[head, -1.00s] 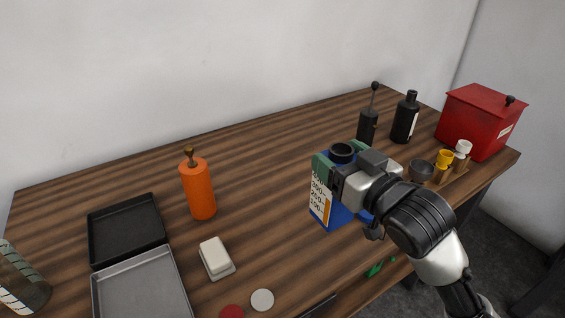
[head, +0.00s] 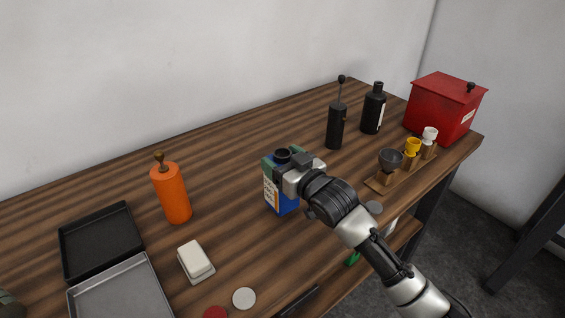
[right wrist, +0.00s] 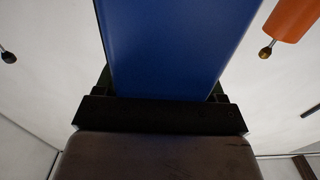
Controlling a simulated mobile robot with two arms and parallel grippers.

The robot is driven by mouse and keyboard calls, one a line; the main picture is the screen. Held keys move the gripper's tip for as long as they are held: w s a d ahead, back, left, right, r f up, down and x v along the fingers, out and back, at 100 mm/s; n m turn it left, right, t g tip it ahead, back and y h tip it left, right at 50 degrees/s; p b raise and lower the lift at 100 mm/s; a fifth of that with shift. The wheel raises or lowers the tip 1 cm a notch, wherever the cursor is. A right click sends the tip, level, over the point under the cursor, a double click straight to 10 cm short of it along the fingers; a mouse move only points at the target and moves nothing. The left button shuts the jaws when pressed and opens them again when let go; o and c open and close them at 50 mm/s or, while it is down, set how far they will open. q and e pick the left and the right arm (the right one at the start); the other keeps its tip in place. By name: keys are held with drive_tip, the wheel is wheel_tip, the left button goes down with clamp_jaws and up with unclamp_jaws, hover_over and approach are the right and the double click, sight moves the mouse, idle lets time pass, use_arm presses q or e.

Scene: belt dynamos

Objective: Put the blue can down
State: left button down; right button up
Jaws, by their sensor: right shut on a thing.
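The blue can (head: 287,207) has a dark cap and a white scale label on its left face. It is upright at the middle of the wooden table (head: 235,225). My right gripper (head: 284,164) is shut on its upper part, with green pads on either side. I cannot tell whether its base touches the table or hangs just above it. In the right wrist view the can's blue face (right wrist: 182,45) fills the upper middle, between the fingers. My left gripper is not in view.
An orange bottle (head: 171,193), a white block (head: 195,259) and dark trays (head: 100,243) stand left. A black pump bottle (head: 336,126), another black bottle (head: 373,110), a rack of small cups (head: 381,186) and a red box (head: 443,108) stand right. Bare table surrounds the can.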

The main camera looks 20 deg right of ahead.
drive_tip(key=shift+f, duration=0.45)
drive_tip(key=o, duration=1.3)
drive_tip(key=shift+f, duration=0.25)
drive_tip(key=o, duration=0.5)
drive_tip(key=shift+r+b+v, duration=0.15)
drive_tip(key=shift+b+v, duration=0.25)
drive_tip(key=shift+v, duration=2.65)
drive_tip(key=shift+r+b+v, duration=0.1)
drive_tip(key=shift+b+v, duration=0.25)
drive_tip(key=shift+v, duration=2.65)
